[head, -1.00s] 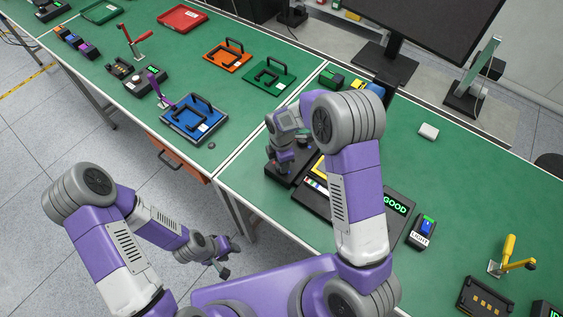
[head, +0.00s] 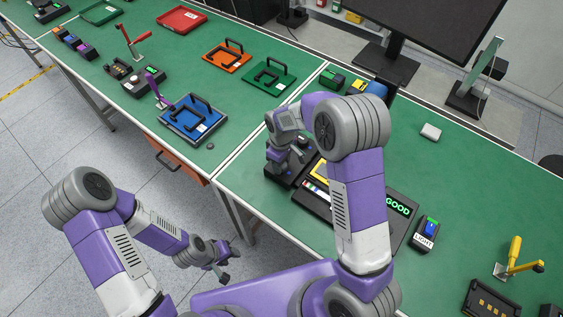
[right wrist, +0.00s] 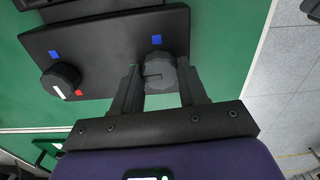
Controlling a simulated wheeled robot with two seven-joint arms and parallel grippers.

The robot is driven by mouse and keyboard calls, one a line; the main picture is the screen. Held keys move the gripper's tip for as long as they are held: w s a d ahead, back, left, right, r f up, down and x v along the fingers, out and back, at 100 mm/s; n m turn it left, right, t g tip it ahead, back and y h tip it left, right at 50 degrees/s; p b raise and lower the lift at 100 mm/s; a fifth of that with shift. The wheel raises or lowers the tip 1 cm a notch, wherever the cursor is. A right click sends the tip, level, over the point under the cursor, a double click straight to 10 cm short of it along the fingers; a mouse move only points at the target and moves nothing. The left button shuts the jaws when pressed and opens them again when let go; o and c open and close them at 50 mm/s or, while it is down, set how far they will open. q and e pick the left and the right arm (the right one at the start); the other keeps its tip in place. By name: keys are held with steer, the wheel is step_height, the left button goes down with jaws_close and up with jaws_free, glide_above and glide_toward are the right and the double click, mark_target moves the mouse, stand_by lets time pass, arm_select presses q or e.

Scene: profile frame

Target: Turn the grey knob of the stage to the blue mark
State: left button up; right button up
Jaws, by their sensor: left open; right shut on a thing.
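The stage is a black plate (right wrist: 110,48), shown in the right wrist view; its dark edge shows under my right gripper in the head view (head: 274,175). The grey knob (right wrist: 158,70) sits on it, with a thin dark line on its face pointing left. The blue mark (right wrist: 155,39) is just above this knob in the wrist view, apart from the line's direction. My right gripper (right wrist: 161,88) is shut on the grey knob, one finger on each side. My left gripper (head: 222,266) is open and empty, away from the table over the floor.
A black knob (right wrist: 60,79) with a white line sits left on the plate, near another blue mark (right wrist: 56,54) and a red mark (right wrist: 78,93). A dark panel reading GOOD (head: 398,205) and a LIGHT box (head: 425,233) stand right of the stage. Green tabletop is free beyond.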

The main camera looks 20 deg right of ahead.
steer(key=m, duration=0.4)
steer(key=shift+m, duration=0.3)
steer(key=m, duration=0.4)
steer(key=shift+w+r+m, duration=0.1)
steer(key=shift+m, duration=0.2)
steer(key=m, duration=0.4)
steer(key=shift+m+p, duration=0.3)
steer(key=shift+p, duration=0.05)
steer(key=m+p, duration=0.1)
steer(key=m, duration=0.3)
steer(key=shift+m, duration=0.4)
steer(key=o, duration=1.1)
steer(key=shift+c, duration=0.2)
